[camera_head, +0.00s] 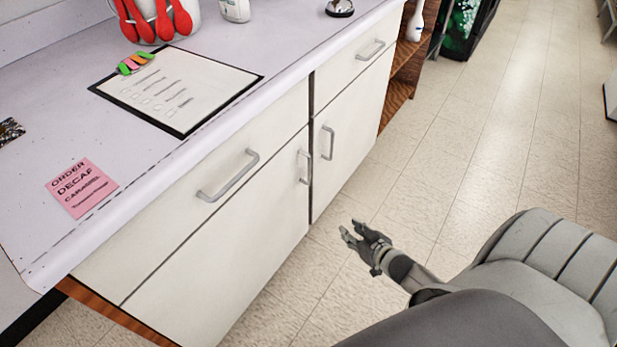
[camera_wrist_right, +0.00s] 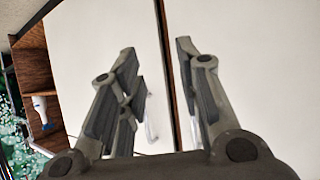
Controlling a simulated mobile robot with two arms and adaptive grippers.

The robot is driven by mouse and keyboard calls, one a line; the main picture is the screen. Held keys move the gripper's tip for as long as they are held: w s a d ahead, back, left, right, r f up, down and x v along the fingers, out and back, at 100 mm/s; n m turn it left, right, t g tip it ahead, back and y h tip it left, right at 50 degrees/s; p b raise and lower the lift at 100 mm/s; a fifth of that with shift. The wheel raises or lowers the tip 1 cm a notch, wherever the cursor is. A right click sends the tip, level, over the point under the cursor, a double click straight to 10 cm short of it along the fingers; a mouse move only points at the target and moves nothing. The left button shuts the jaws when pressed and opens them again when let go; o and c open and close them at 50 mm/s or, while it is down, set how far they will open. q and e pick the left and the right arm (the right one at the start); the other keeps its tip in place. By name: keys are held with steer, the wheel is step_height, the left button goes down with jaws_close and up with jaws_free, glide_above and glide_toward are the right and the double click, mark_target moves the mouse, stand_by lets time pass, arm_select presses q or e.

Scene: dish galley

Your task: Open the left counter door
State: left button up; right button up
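The left counter door (camera_head: 235,255) is white and shut, with an upright metal handle (camera_head: 304,167) near its right edge. The right counter door (camera_head: 352,150) beside it is also shut, with its own handle (camera_head: 328,142) near the gap. My right gripper (camera_head: 350,230) is open and empty, out in front of the doors and apart from the handles. In the right wrist view the open fingers (camera_wrist_right: 156,52) face the dark gap between the doors. The right door's handle (camera_wrist_right: 151,118) shows between them; the left handle is not clearly seen there. My left gripper is not in view.
Drawers with handles (camera_head: 228,176) (camera_head: 371,50) sit above the doors. The countertop holds a clipboard (camera_head: 205,82), a pink order note (camera_head: 80,188) and red utensils (camera_head: 155,20). A wooden open shelf (camera_head: 404,75) stands past the right door. The tiled floor (camera_head: 480,165) ahead is clear.

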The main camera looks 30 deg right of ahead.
steer(key=w+r+t+y+b, duration=0.1)
steer(key=w+r+t+b, duration=0.2)
steer(key=w+r+b, duration=0.15)
arm_select(q)
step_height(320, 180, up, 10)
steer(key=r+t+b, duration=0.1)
steer(key=b, duration=0.2)
arm_select(e)
steer(key=n+t+y, duration=0.2)
steer(key=y, duration=0.1)
glide_toward(310, 165)
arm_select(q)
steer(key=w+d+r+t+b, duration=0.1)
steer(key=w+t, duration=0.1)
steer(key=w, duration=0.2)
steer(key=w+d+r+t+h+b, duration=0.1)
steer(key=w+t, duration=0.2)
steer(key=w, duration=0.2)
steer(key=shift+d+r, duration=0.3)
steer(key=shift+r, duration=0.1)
arm_select(e)
steer(key=shift+w+a+f, duration=0.1)
steer(key=shift+w+a, duration=0.2)
steer(key=shift+w, duration=1.45)
steer(key=shift+w+a, duration=0.35)
steer(key=shift+w, duration=1.35)
steer(key=shift+w+a, duration=0.3)
steer(key=shift+w, duration=1.45)
